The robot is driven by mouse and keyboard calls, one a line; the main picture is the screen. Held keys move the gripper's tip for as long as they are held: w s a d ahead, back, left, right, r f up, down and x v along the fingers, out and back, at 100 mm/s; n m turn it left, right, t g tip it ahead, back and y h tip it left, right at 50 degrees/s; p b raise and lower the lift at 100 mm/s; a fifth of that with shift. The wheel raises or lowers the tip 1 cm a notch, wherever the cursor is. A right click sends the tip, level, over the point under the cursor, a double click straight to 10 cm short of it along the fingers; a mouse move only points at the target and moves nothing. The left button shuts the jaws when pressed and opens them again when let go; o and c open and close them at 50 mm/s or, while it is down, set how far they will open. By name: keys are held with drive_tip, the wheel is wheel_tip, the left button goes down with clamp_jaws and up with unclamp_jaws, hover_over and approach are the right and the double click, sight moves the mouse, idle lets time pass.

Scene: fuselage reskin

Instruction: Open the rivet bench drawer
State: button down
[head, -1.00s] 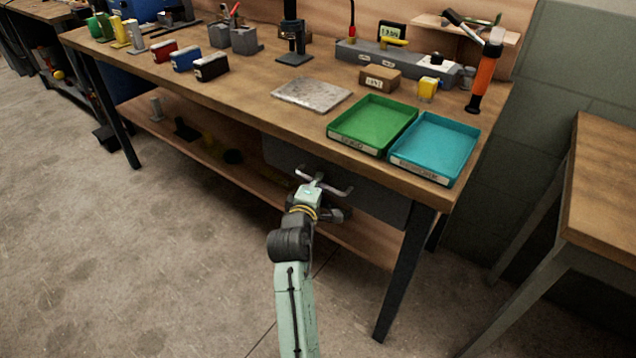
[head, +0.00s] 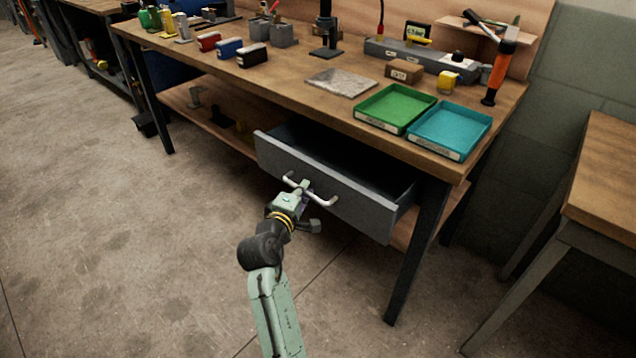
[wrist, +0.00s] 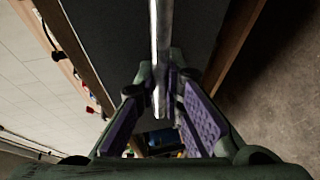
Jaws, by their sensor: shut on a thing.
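The rivet bench drawer (head: 335,186) is a grey drawer under the bench top, pulled partly out, with its dark inside showing behind the front panel. Its silver bar handle (head: 322,201) runs across the front. My gripper (head: 303,189) is at the middle of the handle and shut on it. In the wrist view the handle (wrist: 160,50) runs down between the purple-padded fingers of my gripper (wrist: 163,100). The drawer's contents cannot be made out.
The wooden bench (head: 290,75) carries a green tray (head: 395,108), a teal tray (head: 450,131) and several tools. A second table (head: 605,185) stands at the right. The floor (head: 130,240) in front of the bench is clear at the left.

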drive_tip(key=s+a, duration=0.7)
drive_tip(key=s, duration=0.2)
drive_tip(key=shift+s, duration=0.4)
drive_tip(key=shift+a, duration=0.1)
drive_tip(key=c, duration=2)
unclamp_jaws()
drive_tip(key=shift+o, duration=0.2)
drive_tip(key=shift+s, duration=0.1)
drive_tip(key=v, duration=1.1)
drive_tip(key=shift+s, duration=0.4)
drive_tip(key=shift+r, duration=0.1)
